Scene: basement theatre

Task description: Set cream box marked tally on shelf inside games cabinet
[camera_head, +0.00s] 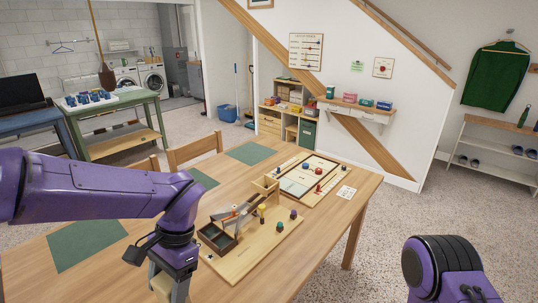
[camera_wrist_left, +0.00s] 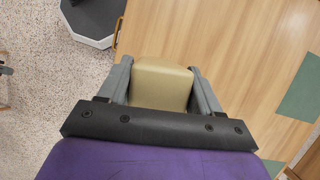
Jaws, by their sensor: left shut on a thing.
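My left gripper (camera_head: 170,288) is shut on a cream box (camera_wrist_left: 161,84), with one finger on each side of it in the left wrist view. The box is over or close to the wooden table's edge; its height is hard to judge. In the head view a sliver of the box (camera_head: 159,284) shows beside the fingers. No marking on it can be read. A wooden cabinet with open shelves (camera_head: 270,124) stands against the far wall, likely the games cabinet, holding boxes and bins. My right gripper is not in view; only part of my right arm shows.
The wooden table (camera_head: 325,217) bears a marble-style wooden game (camera_head: 250,257), a board game (camera_head: 308,177) and green mats (camera_head: 87,246). Chairs (camera_head: 195,150) stand at its far side. A wall shelf (camera_head: 358,110) holds small colored boxes. Carpet is clear right of the table.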

